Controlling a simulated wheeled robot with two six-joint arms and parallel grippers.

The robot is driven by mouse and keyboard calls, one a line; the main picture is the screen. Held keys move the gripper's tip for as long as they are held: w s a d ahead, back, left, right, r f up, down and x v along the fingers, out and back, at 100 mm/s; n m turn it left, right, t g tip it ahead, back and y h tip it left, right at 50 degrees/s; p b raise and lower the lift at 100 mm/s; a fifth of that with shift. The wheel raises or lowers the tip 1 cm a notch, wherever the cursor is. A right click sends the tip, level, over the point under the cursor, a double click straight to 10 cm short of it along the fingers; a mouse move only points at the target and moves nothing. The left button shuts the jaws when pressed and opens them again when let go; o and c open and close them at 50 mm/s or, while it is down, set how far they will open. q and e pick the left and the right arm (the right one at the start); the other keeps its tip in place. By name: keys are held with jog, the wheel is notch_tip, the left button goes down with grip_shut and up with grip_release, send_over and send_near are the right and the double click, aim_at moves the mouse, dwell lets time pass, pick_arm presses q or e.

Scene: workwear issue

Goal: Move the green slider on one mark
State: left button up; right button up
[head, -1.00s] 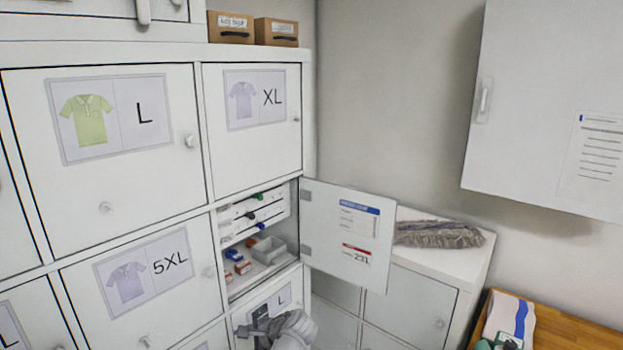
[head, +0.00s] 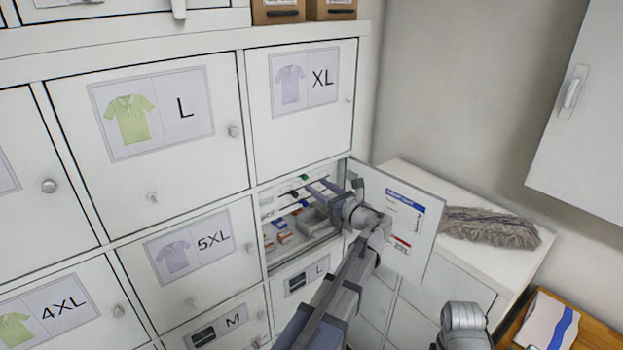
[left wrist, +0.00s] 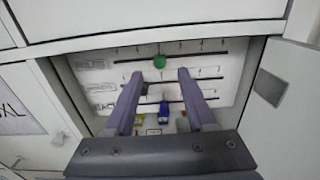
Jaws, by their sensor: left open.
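The green slider (left wrist: 159,62) sits on the top dark track of a white panel inside the open locker compartment. In the head view, the green slider (head: 304,178) is a small spot at the back of that compartment. A black slider (left wrist: 141,88), partly hidden by a finger, is on the middle track, and a blue slider (left wrist: 164,107) is on the lower one. My left gripper (left wrist: 158,76) is open and empty. In the wrist picture its two fingers stand left and right of a gap just below the green slider; contact does not show.
The open compartment door (head: 400,220) stands close to the right of my left arm. Small boxes (head: 284,237) and a grey tray (head: 313,221) lie on the compartment floor below the panel. A grey mop head (head: 490,228) lies on the low cabinet at right.

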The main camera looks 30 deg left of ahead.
aim_at(306, 178)
pick_arm(q)
jog(key=x, duration=0.5)
jog(key=shift+w+a, duration=0.15)
jog(key=shift+a, duration=0.15)
grip_shut()
dwell(1.2)
